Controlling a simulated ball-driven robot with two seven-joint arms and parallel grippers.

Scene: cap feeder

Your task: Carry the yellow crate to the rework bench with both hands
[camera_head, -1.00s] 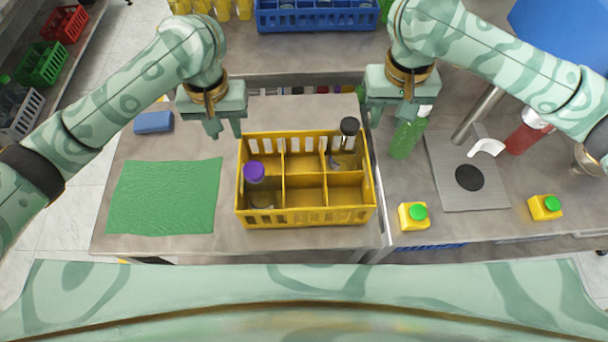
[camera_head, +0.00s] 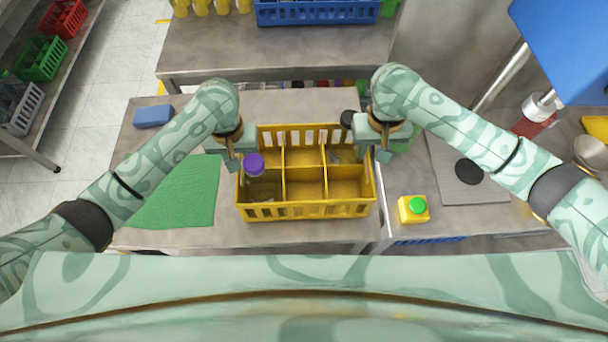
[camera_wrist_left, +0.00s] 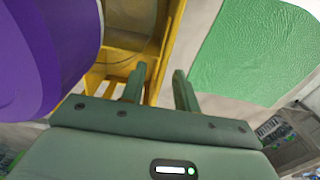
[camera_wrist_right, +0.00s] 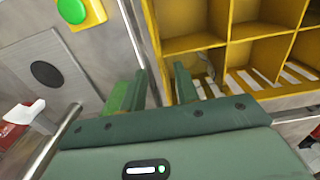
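The yellow crate (camera_head: 305,214) sits on the grey bench, divided into several compartments. A purple-capped bottle (camera_head: 254,165) stands in its left part. A black-capped bottle (camera_head: 347,118) is at the back right, partly hidden by my right gripper. My left gripper (camera_head: 234,164) is at the crate's left wall. In the left wrist view its fingers (camera_wrist_left: 158,88) are apart, with the wall's rim between them. My right gripper (camera_head: 384,153) is at the right wall. In the right wrist view its fingers (camera_wrist_right: 160,88) are apart, with the wall (camera_wrist_right: 155,45) running between them. Contact is not clear.
A green cloth (camera_head: 180,195) and a blue block (camera_head: 153,116) lie left of the crate. Another bench behind holds a blue crate (camera_head: 318,13). A shelf with crates stands far left.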

